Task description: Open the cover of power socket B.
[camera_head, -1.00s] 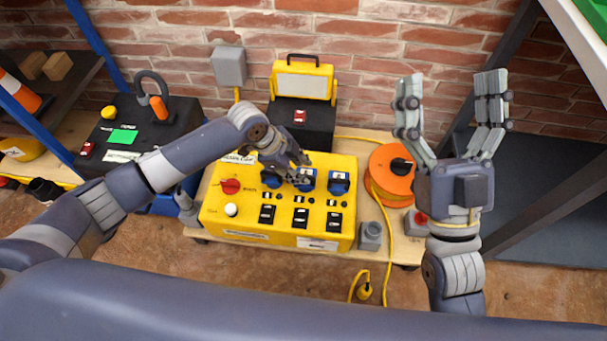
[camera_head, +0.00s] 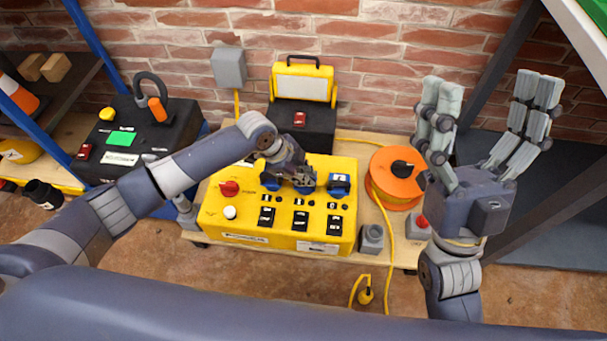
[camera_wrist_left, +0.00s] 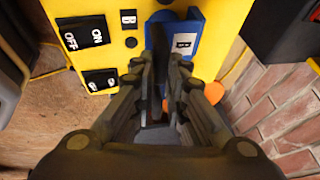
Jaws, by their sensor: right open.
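Power socket B is the middle blue socket on the yellow power box (camera_head: 225,195). Its blue cover (camera_wrist_left: 186,42), labelled B, shows in the left wrist view. My left gripper (camera_head: 303,180) is over socket B and hides most of it in the head view. In the left wrist view its fingertips (camera_wrist_left: 163,62) are close together, right beside the cover. Whether they touch or pinch it cannot be made out, nor how far the cover is raised. My right gripper (camera_head: 490,120) is open and empty, raised at the right with fingers pointing up.
Neighbouring blue socket (camera_head: 340,184) sits close to the right of my left gripper. Black switches (camera_head: 300,220) line the box front. An orange cable reel (camera_head: 396,190) with a yellow cable stands right of the box. A yellow lamp (camera_head: 303,80) stands behind.

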